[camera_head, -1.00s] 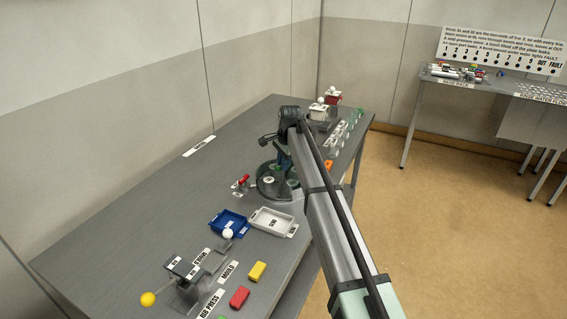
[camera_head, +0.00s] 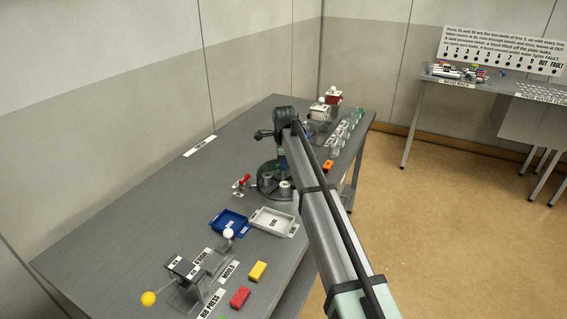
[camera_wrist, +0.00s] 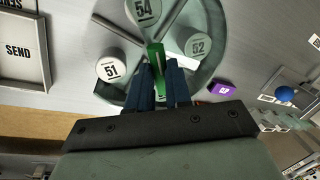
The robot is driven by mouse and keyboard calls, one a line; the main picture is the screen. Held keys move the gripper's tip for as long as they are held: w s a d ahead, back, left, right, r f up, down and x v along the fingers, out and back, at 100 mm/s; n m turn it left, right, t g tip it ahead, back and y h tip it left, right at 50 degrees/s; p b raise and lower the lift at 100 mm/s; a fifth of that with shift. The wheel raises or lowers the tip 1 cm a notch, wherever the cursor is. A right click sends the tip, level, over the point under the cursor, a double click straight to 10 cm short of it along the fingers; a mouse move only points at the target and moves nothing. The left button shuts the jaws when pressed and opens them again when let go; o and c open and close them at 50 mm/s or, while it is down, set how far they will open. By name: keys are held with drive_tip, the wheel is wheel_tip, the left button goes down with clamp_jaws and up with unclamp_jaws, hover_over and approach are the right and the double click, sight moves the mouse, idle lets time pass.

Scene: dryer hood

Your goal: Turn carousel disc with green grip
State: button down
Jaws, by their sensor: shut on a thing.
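The carousel disc (camera_wrist: 214,72) is a dark round tray with a raised rim and dividing spokes. It bears grey cylinders labelled 54 (camera_wrist: 143,10), 51 (camera_wrist: 110,70) and 52 (camera_wrist: 198,46) in the wrist view. The green grip (camera_wrist: 155,52) stands between the cylinders, near the disc's near side. My gripper (camera_wrist: 160,72) has dark blue fingers, shut on the green grip. In the head view the disc (camera_head: 262,191) sits mid-table, partly hidden by my arm, and the green grip is hard to make out.
A white tray (camera_head: 258,224) marked SEND and a blue tray (camera_head: 220,223) lie just in front of the disc. A red-handled lever (camera_head: 243,180) stands left of it. A purple block (camera_wrist: 222,89) is close to the rim. The table's left side is mostly clear.

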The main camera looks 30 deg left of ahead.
drive_tip(key=shift+a+m+h, duration=0.15)
drive_tip(key=shift+m+h, duration=0.35)
drive_tip(key=shift+m, duration=2.8)
drive_tip(key=c, duration=1.1)
unclamp_jaws()
drive_tip(key=shift+o, duration=0.2)
drive_tip(key=shift+r, duration=0.1)
wheel_tip(320, 180, up, 13)
drive_tip(key=s, duration=0.2)
drive_tip(key=shift+s+r, duration=0.2)
drive_tip(key=shift+s, duration=0.15)
drive_tip(key=shift+f, duration=0.1)
